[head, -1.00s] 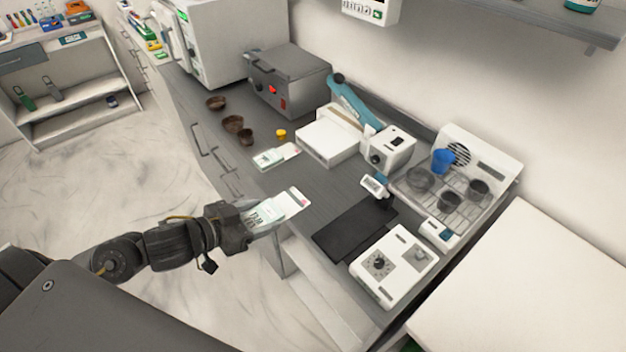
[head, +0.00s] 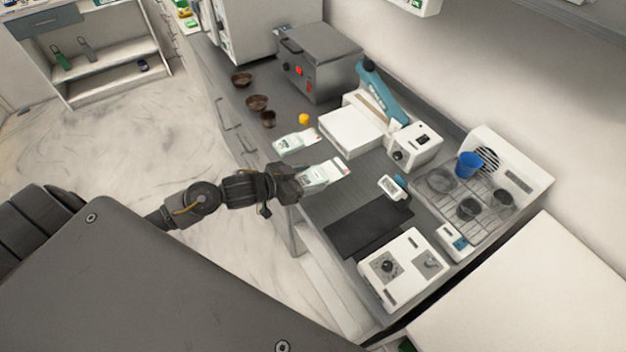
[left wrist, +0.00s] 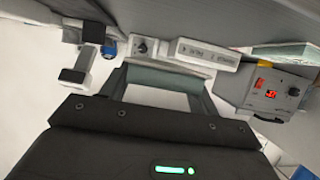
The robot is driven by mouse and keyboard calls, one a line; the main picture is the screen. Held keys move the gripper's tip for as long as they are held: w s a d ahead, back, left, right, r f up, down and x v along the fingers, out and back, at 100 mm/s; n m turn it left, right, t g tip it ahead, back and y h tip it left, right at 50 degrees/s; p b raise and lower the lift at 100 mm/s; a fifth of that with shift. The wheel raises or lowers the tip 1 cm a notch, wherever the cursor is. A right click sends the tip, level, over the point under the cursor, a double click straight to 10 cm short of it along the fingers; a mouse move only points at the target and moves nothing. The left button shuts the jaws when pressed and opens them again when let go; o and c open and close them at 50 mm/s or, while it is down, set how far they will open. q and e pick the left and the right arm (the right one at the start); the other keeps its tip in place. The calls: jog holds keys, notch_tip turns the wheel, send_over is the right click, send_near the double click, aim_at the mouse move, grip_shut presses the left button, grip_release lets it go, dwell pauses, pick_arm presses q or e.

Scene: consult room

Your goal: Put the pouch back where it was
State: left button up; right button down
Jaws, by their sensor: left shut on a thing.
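My left gripper (head: 290,183) is shut on a white and pale green pouch (head: 322,175) with a small red mark at its far end. The pouch sticks out to the right of the fingers and shows over the front part of the grey counter (head: 312,212); I cannot tell its height above it. A similar pouch (head: 296,141) lies on the counter just behind. In the left wrist view the dark fingers (left wrist: 163,82) have a pale surface (left wrist: 160,98) between them, probably the held pouch. My right gripper is not in view.
Brown bowls (head: 257,103) and a yellow-capped item (head: 303,119) stand behind left. A white box (head: 350,132), a handheld device (head: 391,187), a black mat (head: 368,226) and a white dial unit (head: 402,268) are nearby. A rack with cups (head: 470,187) stands at right.

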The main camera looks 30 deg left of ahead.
aim_at(312, 178)
pick_arm(q)
jog(key=shift+w+f, duration=0.95)
jog(key=shift+f, duration=0.1)
jog(key=shift+w+f, duration=0.3)
jog(key=shift+f, duration=0.15)
jog(key=shift+w+f+p, duration=0.2)
jog(key=shift+f+p, duration=0.1)
notch_tip(312, 178, down, 3)
jog(key=shift+s+r, duration=0.1)
jog(key=shift+r, duration=0.05)
jog(key=o, duration=1)
jog(key=shift+f, duration=0.2)
jog(key=shift+c, duration=0.2)
